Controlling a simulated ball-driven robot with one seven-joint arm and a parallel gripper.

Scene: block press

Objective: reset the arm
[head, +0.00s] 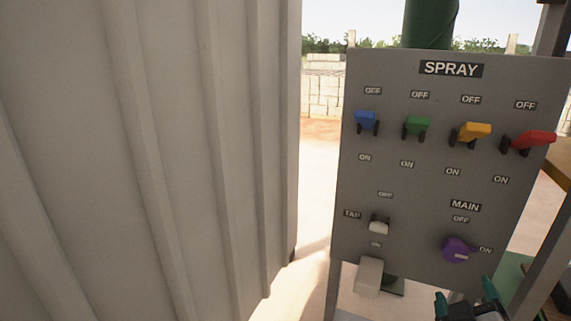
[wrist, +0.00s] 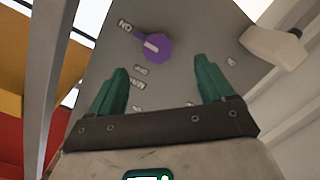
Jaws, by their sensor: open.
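My gripper (head: 466,299) shows at the bottom right of the head view, low in front of the grey panel's lower right part. In the wrist view my gripper (wrist: 160,88) has its two green fingers spread wide, with nothing between them. The purple MAIN knob (wrist: 153,46) lies beyond the fingertips, apart from them. In the head view the purple knob (head: 455,250) sits just above my gripper, its pale mark pointing right toward ON.
The grey SPRAY panel (head: 400,190) carries blue (head: 367,121), green (head: 418,124), yellow (head: 474,131) and red (head: 533,141) levers, plus a white TAP lever (head: 379,225). A corrugated wall (head: 180,150) fills the left. A post (head: 536,257) stands at right.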

